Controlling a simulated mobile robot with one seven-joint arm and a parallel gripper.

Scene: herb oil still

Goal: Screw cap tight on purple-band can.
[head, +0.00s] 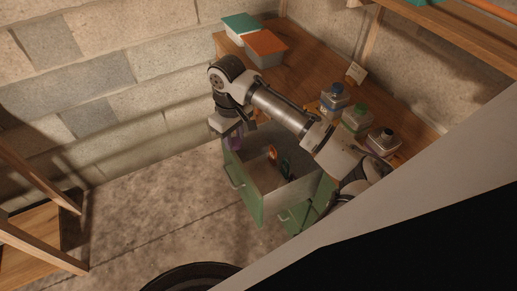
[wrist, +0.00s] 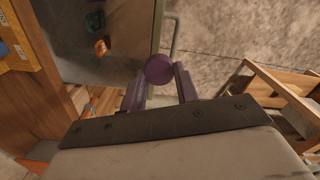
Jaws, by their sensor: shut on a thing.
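My gripper (wrist: 160,76) is shut on a round purple cap (wrist: 159,69), which sits between the two fingertips in the wrist view. In the head view the cap (head: 235,143) shows as a small purple patch under the gripper, above the open drawer's left side. A can with a dark, uncapped mouth (head: 386,142) stands on the wooden bench to the right, partly behind my arm.
A can with a blue cap (head: 333,95) and one with a green cap (head: 357,116) stand beside the uncapped can. The open green drawer (head: 243,185) holds orange and green items. A teal-lidded box (head: 240,25) and an orange-lidded box (head: 265,46) sit on the far bench.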

